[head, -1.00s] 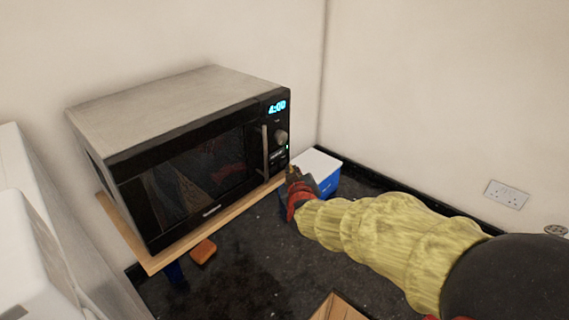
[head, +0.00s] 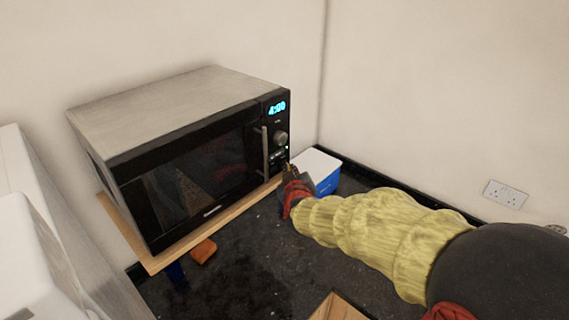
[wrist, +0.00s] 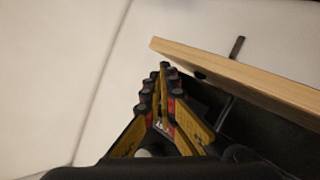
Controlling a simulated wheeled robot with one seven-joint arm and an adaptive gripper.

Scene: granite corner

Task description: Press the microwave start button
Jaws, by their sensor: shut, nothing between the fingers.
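The microwave (head: 190,115) stands on a wooden shelf at the left of the head view. Its display (head: 277,108) reads 4:00 in blue. The control panel below it has a round knob (head: 281,138) and a small green light. The lower panel, with button markings (head: 277,156), is close to my gripper's tip. My gripper (head: 288,168) is shut and empty, just in front of the panel's lower right part; I cannot tell if it touches. In the wrist view my gripper (wrist: 163,68) has its fingertips together beside the shelf edge (wrist: 240,75).
A blue box with a white lid (head: 318,168) sits behind my gripper on the dark granite surface. An orange-brown block (head: 203,251) lies below the shelf front. A wooden box edge (head: 338,307) is at the bottom. A wall socket (head: 506,194) is at right.

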